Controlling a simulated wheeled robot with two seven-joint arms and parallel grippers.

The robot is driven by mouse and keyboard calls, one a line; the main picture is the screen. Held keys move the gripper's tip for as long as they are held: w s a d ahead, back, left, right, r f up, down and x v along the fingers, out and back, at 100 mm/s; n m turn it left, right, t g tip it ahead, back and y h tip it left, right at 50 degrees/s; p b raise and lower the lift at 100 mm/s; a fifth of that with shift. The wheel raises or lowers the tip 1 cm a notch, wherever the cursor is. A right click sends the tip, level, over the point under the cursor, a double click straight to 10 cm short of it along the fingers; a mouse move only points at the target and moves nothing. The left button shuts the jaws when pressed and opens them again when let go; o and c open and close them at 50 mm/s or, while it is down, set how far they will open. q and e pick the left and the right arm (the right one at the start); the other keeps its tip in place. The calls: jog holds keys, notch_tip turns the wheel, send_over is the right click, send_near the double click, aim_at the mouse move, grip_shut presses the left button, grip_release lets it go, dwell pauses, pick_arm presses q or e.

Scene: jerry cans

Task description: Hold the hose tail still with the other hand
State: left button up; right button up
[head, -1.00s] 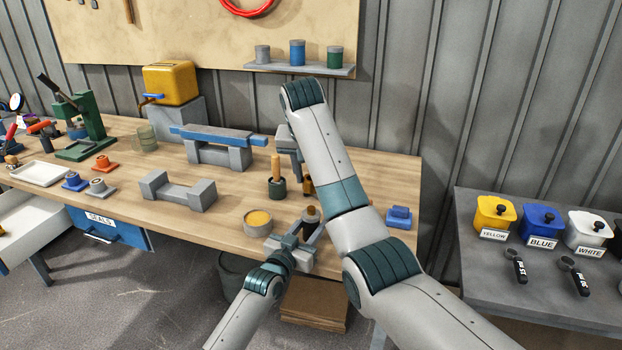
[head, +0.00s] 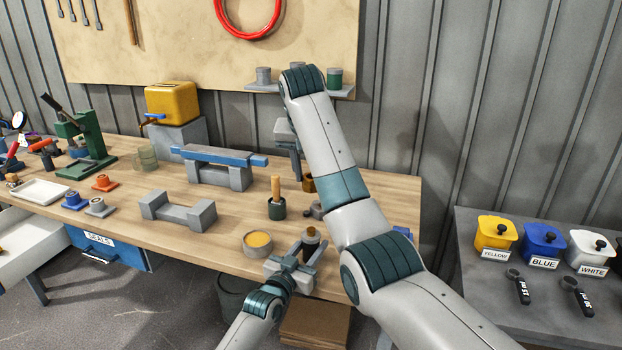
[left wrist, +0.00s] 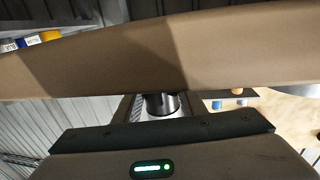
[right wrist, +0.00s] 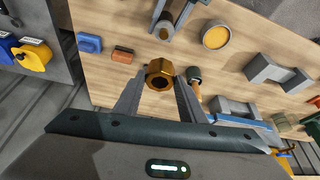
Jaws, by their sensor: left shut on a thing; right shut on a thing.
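The hose tail (head: 311,236) is a short dark upright cylinder near the bench's front edge. My left gripper (head: 299,258) is shut on it from the front. In the left wrist view the dark cylinder (left wrist: 162,104) sits between the fingers, and my own arm covers much of that picture. My right gripper (right wrist: 160,82) is shut on a brass hex nut (right wrist: 159,70) with a dark hole. In the head view this nut (head: 308,184) is above the bench, behind the hose tail and apart from it. My right arm hides part of that area.
A bowl of yellow paste (head: 258,244) stands just left of my left gripper. A dark pot with a wooden handle (head: 277,200) and a grey cradle (head: 177,210) stand behind it. A blue block (right wrist: 90,42) and brown block (right wrist: 122,54) lie near the nut.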

pick_arm(q)
jog(key=shift+f, duration=0.3)
jog(key=o, duration=0.9)
jog(key=shift+c, duration=0.2)
jog(key=o, duration=0.4)
jog(key=shift+w, duration=0.1)
jog(key=shift+s+a+r, duration=0.1)
jog(key=shift+s+r, duration=0.05)
jog(key=shift+s, duration=0.05)
jog(key=v, duration=1.1)
jog(key=shift+s+a, duration=0.2)
jog(key=shift+s, duration=0.1)
